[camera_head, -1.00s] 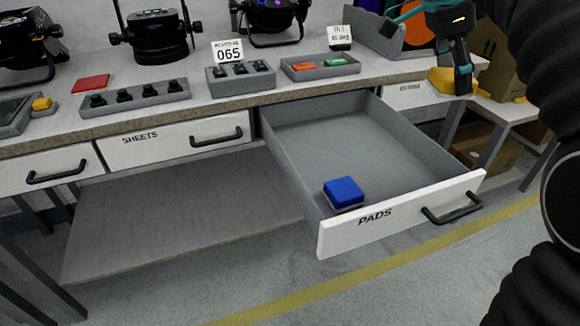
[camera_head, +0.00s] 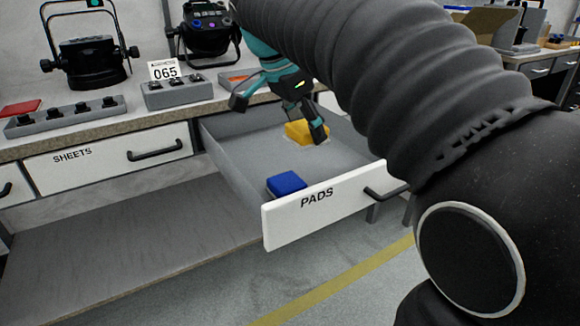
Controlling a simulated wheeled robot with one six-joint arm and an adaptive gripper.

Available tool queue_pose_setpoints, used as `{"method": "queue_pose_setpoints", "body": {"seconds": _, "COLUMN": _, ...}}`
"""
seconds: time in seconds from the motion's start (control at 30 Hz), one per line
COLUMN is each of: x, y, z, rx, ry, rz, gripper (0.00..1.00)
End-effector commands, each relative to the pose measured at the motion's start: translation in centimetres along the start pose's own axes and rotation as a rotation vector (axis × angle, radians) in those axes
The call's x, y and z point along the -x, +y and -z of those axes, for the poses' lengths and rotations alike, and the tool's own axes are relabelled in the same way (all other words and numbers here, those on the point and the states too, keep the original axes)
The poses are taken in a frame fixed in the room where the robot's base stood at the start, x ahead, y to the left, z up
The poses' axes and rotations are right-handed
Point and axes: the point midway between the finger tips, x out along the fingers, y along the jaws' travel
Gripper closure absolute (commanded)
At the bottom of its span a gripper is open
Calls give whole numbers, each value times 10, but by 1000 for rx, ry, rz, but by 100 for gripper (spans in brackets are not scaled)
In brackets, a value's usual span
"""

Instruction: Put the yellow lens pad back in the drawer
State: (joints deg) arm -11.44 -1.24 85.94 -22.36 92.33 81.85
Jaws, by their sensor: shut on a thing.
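The yellow lens pad (camera_head: 299,133) is in the head view, within the outline of the open drawer marked PADS (camera_head: 240,184), toward its back right. My gripper (camera_head: 311,127) is shut on the pad from above, with one dark finger showing at its right side. The other finger's contact is hidden. I cannot tell whether the pad touches the drawer floor or hangs just over it. A blue pad (camera_head: 286,183) lies in the drawer's front left corner, apart from the yellow one.
The drawer's front panel (camera_head: 300,215) and side walls stand around the pads. The drawer floor between the two pads is clear. The bench top (camera_head: 120,125) behind holds control boxes (camera_head: 180,93) and par cans (camera_head: 85,60). My arm covers the right side.

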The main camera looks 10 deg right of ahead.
Motion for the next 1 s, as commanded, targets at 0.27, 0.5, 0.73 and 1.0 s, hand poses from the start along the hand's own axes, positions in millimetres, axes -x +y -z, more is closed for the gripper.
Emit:
{"method": "queue_pose_setpoints", "body": {"seconds": 0.27, "x": -34, "y": -48, "z": 3, "rx": 1, "ry": 0, "rz": -4, "gripper": 64}}
{"method": "queue_pose_setpoints", "body": {"seconds": 0.5, "x": -63, "y": -90, "z": 4, "rx": 1, "ry": 0, "rz": -2, "gripper": 64}}
{"method": "queue_pose_setpoints", "body": {"seconds": 0.73, "x": -74, "y": -106, "z": 5, "rx": 0, "ry": 0, "rz": 0, "gripper": 64}}
{"method": "queue_pose_setpoints", "body": {"seconds": 1.0, "x": -102, "y": -106, "z": -6, "rx": 0, "ry": 0, "rz": -1, "gripper": 64}}
